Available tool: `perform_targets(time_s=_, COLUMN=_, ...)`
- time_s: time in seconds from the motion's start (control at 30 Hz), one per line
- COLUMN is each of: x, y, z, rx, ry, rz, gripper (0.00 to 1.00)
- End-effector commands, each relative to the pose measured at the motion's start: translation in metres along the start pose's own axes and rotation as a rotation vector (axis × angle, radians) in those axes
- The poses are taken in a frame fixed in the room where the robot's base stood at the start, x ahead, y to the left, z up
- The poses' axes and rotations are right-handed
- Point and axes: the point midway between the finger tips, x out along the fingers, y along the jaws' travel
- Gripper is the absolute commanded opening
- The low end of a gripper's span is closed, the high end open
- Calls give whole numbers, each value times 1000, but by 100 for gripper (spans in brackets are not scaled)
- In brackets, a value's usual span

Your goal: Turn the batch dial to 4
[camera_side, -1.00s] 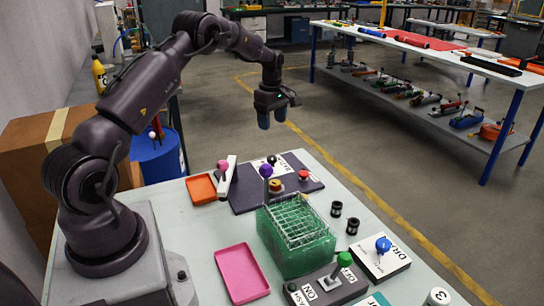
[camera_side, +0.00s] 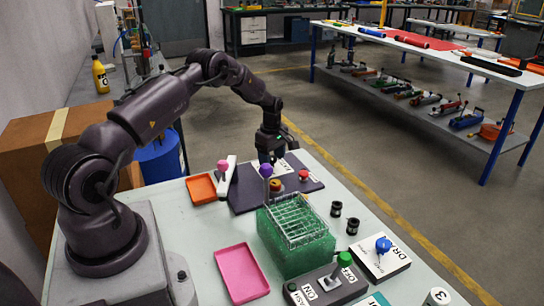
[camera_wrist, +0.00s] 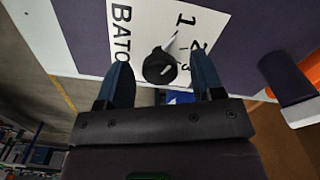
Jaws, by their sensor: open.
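The batch dial is a black round knob (camera_wrist: 159,68) on a white label (camera_wrist: 125,22) lettered "BATC…", with the figures 1 and 2 readable in the wrist view. A pale pointer at the knob slants toward the figures, roughly between 1 and 2; its exact setting is unclear. My gripper (camera_wrist: 161,62) is open, with one blue finger on each side of the knob in the picture. I cannot tell whether they touch it. In the side view my gripper (camera_side: 268,155) is low over the far end of the dark panel (camera_side: 245,200) and hides the dial.
On the panel, a purple ball knob (camera_side: 266,171) stands close in front of my gripper, with a red button (camera_side: 303,175) to the right. A pink-topped white lever (camera_side: 227,175) and orange tray (camera_side: 201,189) lie left. A green tube rack (camera_side: 300,250) stands nearer the camera.

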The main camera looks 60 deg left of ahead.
Motion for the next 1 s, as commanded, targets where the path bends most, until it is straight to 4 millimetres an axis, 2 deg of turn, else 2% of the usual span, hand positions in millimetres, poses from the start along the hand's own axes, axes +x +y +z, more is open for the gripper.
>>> perform_targets(time_s=0.1, x=0, y=0, z=0, rx=0, ry=0, rz=0, gripper=61)
perform_targets(time_s=0.13, x=0, y=0, z=0, rx=0, ry=0, rz=0, gripper=57)
perform_targets(time_s=0.33, x=0, y=0, z=0, rx=0, ry=0, rz=0, gripper=12)
perform_targets(time_s=0.67, x=-1, y=0, z=0, rx=36, ry=0, rz=0, gripper=12)
perform_targets(time_s=1.0, x=-1, y=0, z=0, rx=253, ry=-1, rz=0, gripper=12)
